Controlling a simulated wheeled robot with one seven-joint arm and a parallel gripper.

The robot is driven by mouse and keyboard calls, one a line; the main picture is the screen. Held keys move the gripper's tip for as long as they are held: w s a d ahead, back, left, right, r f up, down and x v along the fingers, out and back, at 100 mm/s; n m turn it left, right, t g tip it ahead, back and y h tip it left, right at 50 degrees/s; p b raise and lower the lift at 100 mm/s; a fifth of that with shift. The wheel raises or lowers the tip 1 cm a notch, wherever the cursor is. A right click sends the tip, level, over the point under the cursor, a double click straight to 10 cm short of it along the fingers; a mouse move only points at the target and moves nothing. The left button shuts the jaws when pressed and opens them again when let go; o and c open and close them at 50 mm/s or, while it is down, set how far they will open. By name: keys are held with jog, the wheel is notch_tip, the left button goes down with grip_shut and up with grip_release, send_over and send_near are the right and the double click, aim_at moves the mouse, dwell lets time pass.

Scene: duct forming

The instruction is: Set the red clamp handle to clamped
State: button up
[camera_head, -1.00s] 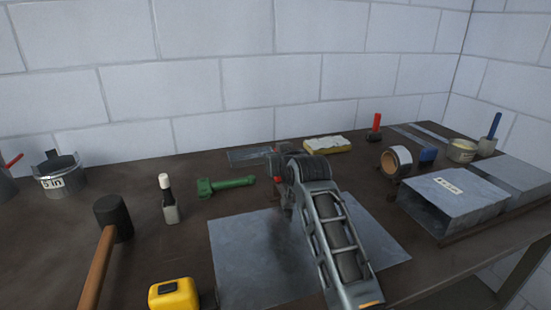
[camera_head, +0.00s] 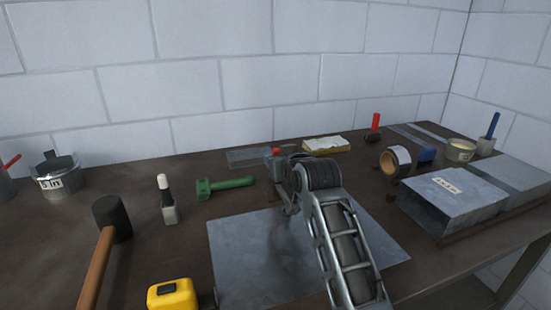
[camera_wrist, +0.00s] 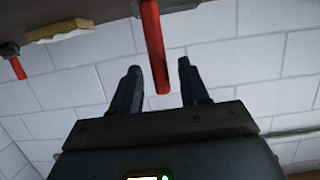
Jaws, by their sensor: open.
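The red clamp handle (camera_wrist: 153,45) shows in the wrist view as a long red bar. It hangs from a grey metal part at the table edge and reaches between my fingers. My gripper (camera_wrist: 160,67) is open, with one dark finger on each side of the handle and a visible gap on both sides in the picture. In the head view a small red patch (camera_head: 276,152) shows beside my wrist; the rest of the clamp there is largely hidden by my arm. I cannot tell the handle's exact angle.
A sheet of metal (camera_head: 250,262) lies under my arm. A green tool (camera_head: 225,184), a bottle (camera_head: 167,203), a mallet (camera_head: 112,220) and a yellow tape measure (camera_head: 172,295) are left. A sponge (camera_head: 325,146), tape roll (camera_head: 395,160) and metal duct (camera_head: 452,196) are right. The wall is behind.

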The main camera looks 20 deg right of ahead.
jog(key=shift+v, duration=2)
